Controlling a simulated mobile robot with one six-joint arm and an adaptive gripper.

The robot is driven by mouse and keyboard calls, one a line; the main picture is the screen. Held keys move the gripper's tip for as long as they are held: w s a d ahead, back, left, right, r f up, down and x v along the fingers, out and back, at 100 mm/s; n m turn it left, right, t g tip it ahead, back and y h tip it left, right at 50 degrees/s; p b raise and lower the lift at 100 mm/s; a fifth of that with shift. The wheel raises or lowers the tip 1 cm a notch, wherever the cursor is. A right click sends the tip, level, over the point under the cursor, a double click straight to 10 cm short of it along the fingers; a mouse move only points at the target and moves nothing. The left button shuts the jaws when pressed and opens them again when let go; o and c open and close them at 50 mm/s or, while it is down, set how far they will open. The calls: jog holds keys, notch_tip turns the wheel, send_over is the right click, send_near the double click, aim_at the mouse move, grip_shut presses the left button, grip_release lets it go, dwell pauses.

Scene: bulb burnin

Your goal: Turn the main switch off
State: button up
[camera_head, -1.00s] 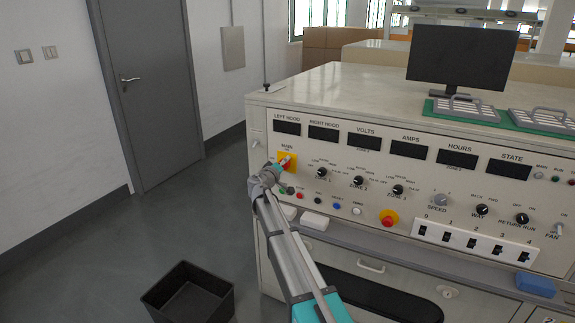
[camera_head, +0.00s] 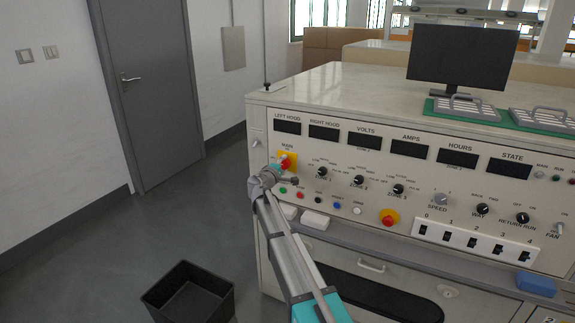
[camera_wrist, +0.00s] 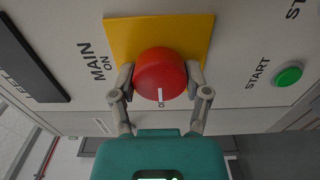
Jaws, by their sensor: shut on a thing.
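The main switch is a round red knob (camera_wrist: 162,76) on a yellow plate (camera_wrist: 190,35), marked MAIN and ON, on the front panel of the console. In the head view the red knob (camera_head: 285,164) shows at the panel's left end, partly covered by my gripper (camera_head: 281,169). In the wrist view my gripper (camera_wrist: 162,85) is shut on the red knob, one finger on each side. A white mark on the knob points toward the bottom of the wrist view.
A green START button (camera_wrist: 288,76) sits right of the knob in the wrist view. The panel (camera_head: 330,155) also bears several knobs, buttons and displays, and a red emergency button (camera_head: 389,217). A black bin (camera_head: 188,292) stands on the floor, with free floor to the left.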

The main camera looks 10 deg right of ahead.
jog(key=shift+s, duration=0.1)
jog(key=o, duration=1.1)
jog(key=shift+w, duration=0.2)
jog(key=shift+s+a, duration=0.1)
jog(key=v, duration=1.1)
jog(key=shift+s+a, duration=0.2)
jog(key=shift+s, duration=0.15)
